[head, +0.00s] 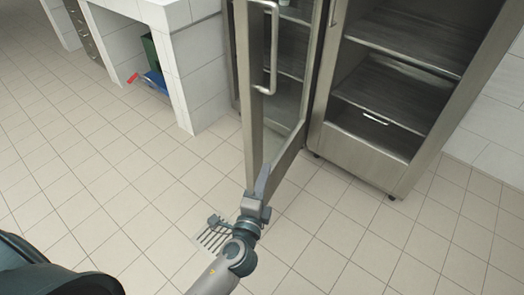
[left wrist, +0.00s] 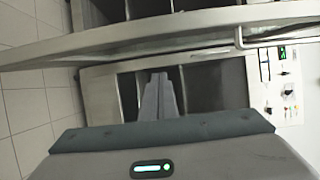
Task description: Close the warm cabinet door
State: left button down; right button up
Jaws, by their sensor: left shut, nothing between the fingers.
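The warm cabinet (head: 365,165) stands at the right in the head view, with bare shelves showing in its open front. Its glazed metal-framed door (head: 252,100) is swung open, out toward me, with a long bar handle (head: 272,50) on its face. My left gripper (head: 263,178) is shut and empty at the door's lower near corner. I cannot tell whether it touches the door. In the left wrist view the shut fingers (left wrist: 160,90) point toward the door frame (left wrist: 120,38), which crosses the picture. My right gripper is not in view.
A white tiled counter (head: 185,55) stands left of the door, with a blue and red item (head: 152,80) in its recess. A slatted grate (head: 213,238) shows on the floor beside my arm. A control panel (left wrist: 280,75) shows in the left wrist view. The tiled floor is largely clear.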

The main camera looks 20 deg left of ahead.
aim_at(260, 144)
pick_arm(q)
jog(key=shift+w, duration=0.15)
